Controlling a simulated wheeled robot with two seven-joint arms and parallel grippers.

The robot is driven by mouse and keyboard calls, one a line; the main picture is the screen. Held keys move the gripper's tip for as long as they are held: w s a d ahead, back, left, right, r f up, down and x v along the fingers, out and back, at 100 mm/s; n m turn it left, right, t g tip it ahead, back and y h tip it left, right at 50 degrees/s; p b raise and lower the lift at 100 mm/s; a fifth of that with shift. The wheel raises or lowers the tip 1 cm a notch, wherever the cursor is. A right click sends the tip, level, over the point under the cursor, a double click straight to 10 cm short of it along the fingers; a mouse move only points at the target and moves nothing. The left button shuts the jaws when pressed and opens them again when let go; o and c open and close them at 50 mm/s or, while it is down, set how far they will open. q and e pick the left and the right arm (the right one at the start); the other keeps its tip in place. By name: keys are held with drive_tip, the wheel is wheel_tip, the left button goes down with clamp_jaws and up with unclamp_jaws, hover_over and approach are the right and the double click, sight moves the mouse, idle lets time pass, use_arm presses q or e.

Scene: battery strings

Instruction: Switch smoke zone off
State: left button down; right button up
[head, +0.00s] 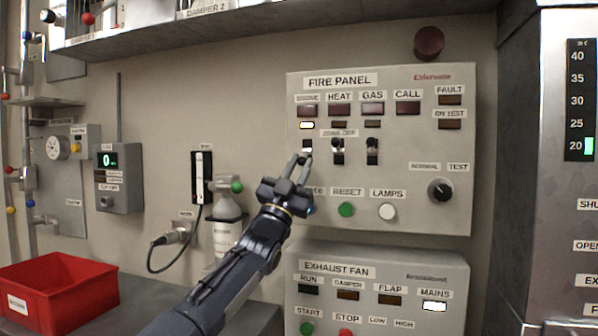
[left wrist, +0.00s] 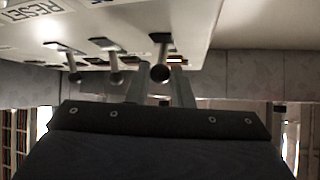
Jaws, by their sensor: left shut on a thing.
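The grey fire panel (head: 400,210) is on the wall, with SMOKE, HEAT and GAS columns. The smoke zone switch (head: 307,145) is the leftmost of three toggles. Its lever (left wrist: 160,72) is the rightmost in the left wrist view, where the picture is turned over. My left gripper (head: 305,162) is at this switch, its fingers shut on the lever. The fingers partly hide the switch, so I cannot tell which way the lever is set. My right gripper is not in view.
The heat toggle (head: 338,147) and gas toggle (head: 372,150) stand close to the right. Below are the green RESET button (head: 346,209), the white LAMPS button (head: 387,211) and the exhaust fan panel (head: 400,270). A red bin (head: 60,290) is at lower left.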

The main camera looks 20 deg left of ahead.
use_arm(q)
drive_tip(key=shift+f, duration=0.1)
drive_tip(key=c, duration=1.3)
unclamp_jaws()
drive_tip(key=b+v, duration=0.3)
drive_tip(key=v, duration=0.4)
drive_tip(key=shift+s+f, duration=0.15)
drive_tip(key=shift+f, duration=0.2)
drive_tip(key=shift+a, duration=0.15)
